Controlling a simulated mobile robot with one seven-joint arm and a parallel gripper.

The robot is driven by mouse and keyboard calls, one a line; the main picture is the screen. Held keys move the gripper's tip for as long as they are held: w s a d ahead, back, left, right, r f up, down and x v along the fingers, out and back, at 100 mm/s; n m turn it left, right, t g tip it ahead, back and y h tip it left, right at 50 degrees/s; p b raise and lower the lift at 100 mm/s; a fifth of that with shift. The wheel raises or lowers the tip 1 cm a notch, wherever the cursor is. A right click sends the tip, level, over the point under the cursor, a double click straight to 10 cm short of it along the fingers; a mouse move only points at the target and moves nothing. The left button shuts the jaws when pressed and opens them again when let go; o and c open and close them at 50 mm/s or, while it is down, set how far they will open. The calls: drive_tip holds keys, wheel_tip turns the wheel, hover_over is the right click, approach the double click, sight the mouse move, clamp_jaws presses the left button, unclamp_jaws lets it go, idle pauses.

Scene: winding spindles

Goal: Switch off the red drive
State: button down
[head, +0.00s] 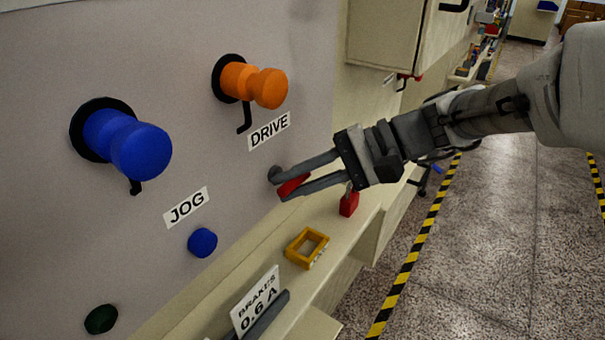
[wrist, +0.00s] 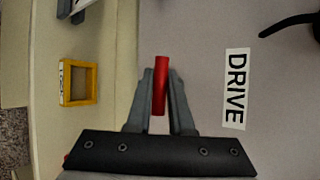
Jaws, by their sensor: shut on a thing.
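A slim red handle (head: 292,185) is at the grey panel, below and right of the DRIVE label (head: 269,131). My gripper (head: 279,184) reaches in from the right and is shut on this red handle, one finger on each side. In the wrist view the red handle (wrist: 160,85) stands between the two fingers (wrist: 161,77), with the DRIVE label (wrist: 235,88) to its right. The fingers hide part of the handle and its mount, so its exact position is hard to tell.
An orange knob (head: 256,84) sits above the DRIVE label. A blue knob (head: 131,142) is by the JOG label (head: 187,207). On the ledge below are a yellow frame (head: 307,248), a red block (head: 349,204) and a BRAKES sign (head: 258,301). Open floor lies right.

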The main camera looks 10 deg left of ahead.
drive_tip(key=shift+t+h, duration=0.3)
drive_tip(key=c, duration=1.1)
unclamp_jaws()
drive_tip(key=p+v, duration=0.3)
drive_tip(key=v, duration=1.4)
drive_tip(key=shift+d+r, duration=0.1)
drive_tip(key=shift+d, duration=0.1)
